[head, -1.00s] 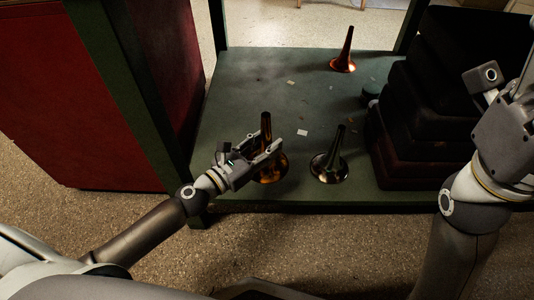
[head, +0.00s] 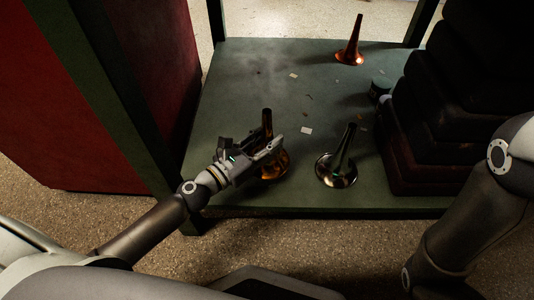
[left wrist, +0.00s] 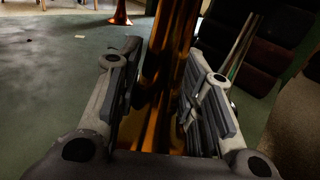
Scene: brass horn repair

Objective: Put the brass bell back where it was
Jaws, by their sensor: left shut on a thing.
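The brass bell (head: 272,168) stands upright, flare down, at the front of the green shelf (head: 235,85). My left gripper (head: 270,147) is shut on its stem, just above the flare. In the left wrist view the stem of the brass bell (left wrist: 168,60) rises between the two fingers (left wrist: 155,105). From the pictures I cannot tell whether the flare touches the shelf. My right gripper is out of view; only part of the right arm shows at the right edge.
A silvery bell (head: 337,170) stands just right of the brass one. A copper bell (head: 350,53) stands at the back. Dark stacked cases (head: 425,150) fill the right side. Small scraps, including a white one (head: 306,130), lie about. The shelf's left and middle back is mostly clear.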

